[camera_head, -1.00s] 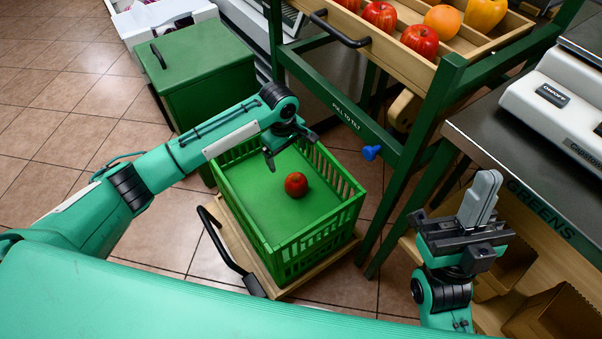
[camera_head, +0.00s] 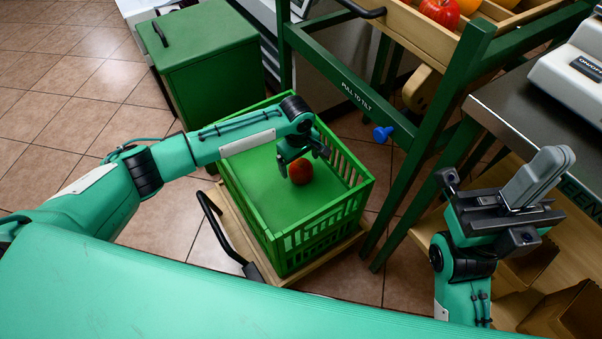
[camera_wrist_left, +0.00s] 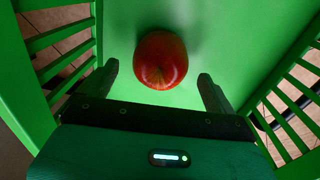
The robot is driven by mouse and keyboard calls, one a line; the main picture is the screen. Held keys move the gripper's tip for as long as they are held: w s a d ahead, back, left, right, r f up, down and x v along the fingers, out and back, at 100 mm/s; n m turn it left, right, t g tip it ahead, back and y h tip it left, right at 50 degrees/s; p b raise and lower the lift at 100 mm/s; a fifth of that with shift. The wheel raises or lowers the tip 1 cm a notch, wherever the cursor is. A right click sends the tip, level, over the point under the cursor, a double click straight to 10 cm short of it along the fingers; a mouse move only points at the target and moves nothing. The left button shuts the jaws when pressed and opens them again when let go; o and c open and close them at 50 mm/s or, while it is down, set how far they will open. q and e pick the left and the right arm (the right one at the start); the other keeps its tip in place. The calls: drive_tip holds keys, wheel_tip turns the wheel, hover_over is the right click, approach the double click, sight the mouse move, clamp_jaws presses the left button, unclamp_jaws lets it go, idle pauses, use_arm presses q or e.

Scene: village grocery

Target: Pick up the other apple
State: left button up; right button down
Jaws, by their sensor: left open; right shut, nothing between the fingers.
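A red apple (camera_head: 301,171) lies on the floor of the green crate (camera_head: 272,244). In the left wrist view the apple (camera_wrist_left: 161,60) is just ahead of the fingertips and roughly centred between them. My left gripper (camera_head: 300,158) is inside the crate, open, with its fingers beside the apple; it also shows in the left wrist view (camera_wrist_left: 158,80). The apple is not gripped. Another red apple (camera_head: 440,11) sits in the wooden tray at the top. My right gripper (camera_head: 519,190) is shut and empty at the right, near the metal counter.
The crate stands on a wooden trolley (camera_head: 341,252) with a black handle. Its slatted walls surround my left gripper. A green frame (camera_head: 428,140) with a blue knob (camera_head: 383,133) stands to the right, and a green cabinet (camera_head: 205,70) behind. A white scale (camera_head: 567,62) is on the counter.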

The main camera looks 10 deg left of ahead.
sight(299, 164)
use_arm(q)
wheel_tip(299, 164, down, 3)
drive_tip(key=shift+w+f+b, duration=0.1)
drive_tip(key=shift+b, duration=0.5)
drive_tip(key=c, duration=1.2)
drive_tip(key=shift+o, duration=0.2)
